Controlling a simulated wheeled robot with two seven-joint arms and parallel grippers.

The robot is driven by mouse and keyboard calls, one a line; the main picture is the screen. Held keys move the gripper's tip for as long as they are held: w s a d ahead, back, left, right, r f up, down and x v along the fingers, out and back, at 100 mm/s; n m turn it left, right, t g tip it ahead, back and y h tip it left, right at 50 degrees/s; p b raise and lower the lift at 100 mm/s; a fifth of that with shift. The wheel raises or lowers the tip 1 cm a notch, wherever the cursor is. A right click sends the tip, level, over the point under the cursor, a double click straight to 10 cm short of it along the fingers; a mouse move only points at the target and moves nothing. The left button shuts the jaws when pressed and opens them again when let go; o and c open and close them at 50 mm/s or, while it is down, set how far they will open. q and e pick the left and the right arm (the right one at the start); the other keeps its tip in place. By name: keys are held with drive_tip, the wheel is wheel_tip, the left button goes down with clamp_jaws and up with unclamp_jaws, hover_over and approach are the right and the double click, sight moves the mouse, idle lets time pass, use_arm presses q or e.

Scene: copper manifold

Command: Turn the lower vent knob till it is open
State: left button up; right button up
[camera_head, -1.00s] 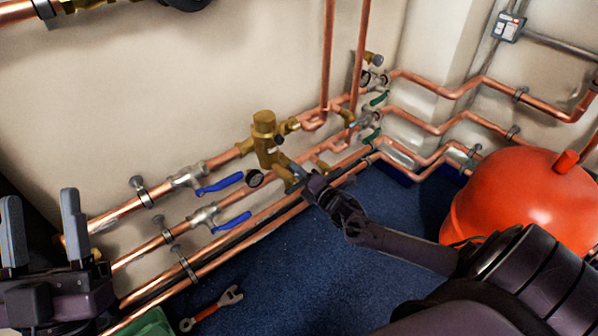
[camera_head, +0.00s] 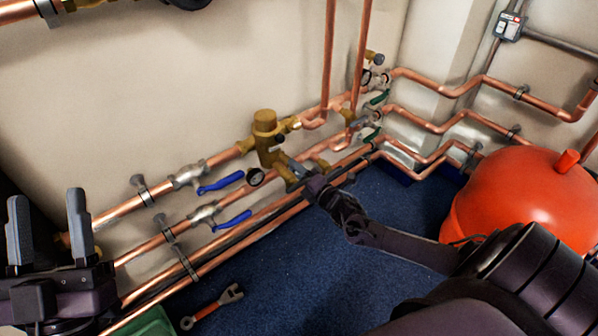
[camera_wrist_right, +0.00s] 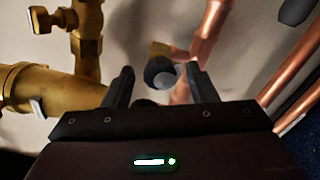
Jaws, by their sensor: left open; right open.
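A dark round knob with a pale grey face (camera_wrist_right: 162,74) sits on a brass fitting (camera_wrist_right: 160,50) in the right wrist view; I take it for the lower vent knob. My right gripper (camera_wrist_right: 158,72) is open, with one finger on each side of the knob; contact cannot be told. In the head view my right gripper (camera_head: 293,172) is at the lower part of the brass valve assembly (camera_head: 266,145), and the knob cannot be made out there. My left gripper (camera_head: 47,197) is open and empty at the left edge, pointing up.
A red tank (camera_head: 515,195) stands at the right. A wrench (camera_head: 213,306) lies on the blue floor, which is otherwise mostly clear.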

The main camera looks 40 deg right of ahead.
use_arm(q)
wheel_tip(320, 180, down, 18)
drive_tip(key=w+d+g+y+p, duration=0.1)
drive_tip(key=d+g+y+p, duration=0.1)
drive_tip(key=g, duration=0.7)
drive_tip(key=shift+w+y, duration=0.4)
drive_tip(key=shift+y, duration=0.4)
use_arm(e)
drive_tip(key=s, duration=0.7)
drive_tip(key=shift+s+d, duration=0.3)
drive_tip(key=shift+s, duration=0.1)
